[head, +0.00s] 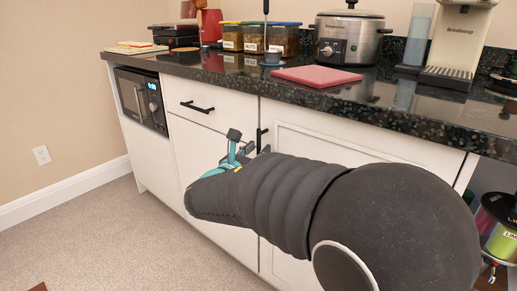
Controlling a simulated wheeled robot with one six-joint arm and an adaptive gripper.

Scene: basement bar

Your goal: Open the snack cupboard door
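A white cupboard door (310,139) with a framed panel is under the counter, right of the drawer. It appears shut. A black vertical handle (261,137) is at its upper left edge. My gripper (241,147), with teal and dark grey parts, is at the handle's left and just below it. I cannot tell if it touches the handle or how far its fingers are apart. My dark arm hides much of the door's lower part. Another white door (200,150) is to the left, below the drawer. No label shows which door is the snack cupboard.
A drawer (225,107) with a black handle is above the left door, and a microwave (142,98) is at far left. The dark counter (220,75) bears a slow cooker (348,38), jars and a red board (316,76). The carpet (110,235) at left is clear.

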